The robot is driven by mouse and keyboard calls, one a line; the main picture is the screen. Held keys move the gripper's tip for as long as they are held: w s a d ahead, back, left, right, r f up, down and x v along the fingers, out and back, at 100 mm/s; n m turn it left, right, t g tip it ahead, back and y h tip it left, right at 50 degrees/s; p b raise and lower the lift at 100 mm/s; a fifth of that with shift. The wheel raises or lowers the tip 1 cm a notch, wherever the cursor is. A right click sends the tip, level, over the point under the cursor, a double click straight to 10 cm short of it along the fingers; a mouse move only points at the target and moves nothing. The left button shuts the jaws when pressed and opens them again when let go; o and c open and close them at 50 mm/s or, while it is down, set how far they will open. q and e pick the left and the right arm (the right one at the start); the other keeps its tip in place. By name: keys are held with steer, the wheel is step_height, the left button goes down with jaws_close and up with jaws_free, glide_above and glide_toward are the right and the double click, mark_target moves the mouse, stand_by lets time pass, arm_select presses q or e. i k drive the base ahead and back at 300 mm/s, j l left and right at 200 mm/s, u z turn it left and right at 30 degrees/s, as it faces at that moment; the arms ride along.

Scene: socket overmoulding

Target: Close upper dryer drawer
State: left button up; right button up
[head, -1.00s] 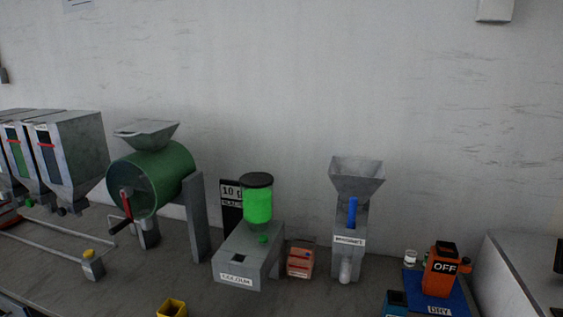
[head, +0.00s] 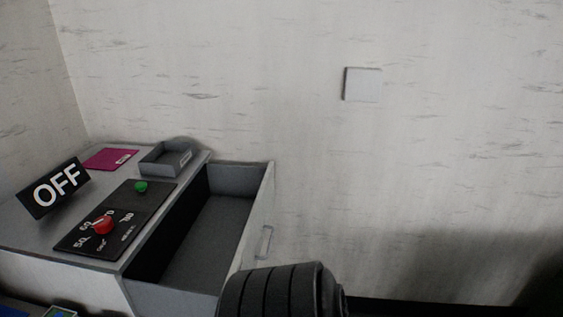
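The upper dryer drawer (head: 206,241) is pulled out to the right of the grey dryer (head: 75,273). It looks empty inside. Its front panel (head: 258,205) carries a pale handle (head: 264,242) on the outer side. A dark ribbed part of my own arm rises at the bottom centre and covers the near corner of the drawer front. Neither gripper's fingers show in the head view.
On the dryer top are an OFF sign (head: 61,188), a black control panel (head: 115,219) with a red knob (head: 103,225) and green button (head: 141,187), a small grey tray (head: 166,158) and a magenta pad (head: 109,159). A wall stands behind.

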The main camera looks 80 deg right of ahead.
mark_target(226, 238)
steer(key=z, duration=2.45)
steer(key=k+l+u, duration=0.1)
steer(key=u, duration=0.4)
steer(key=k+l, duration=0.05)
steer(key=l, duration=0.05)
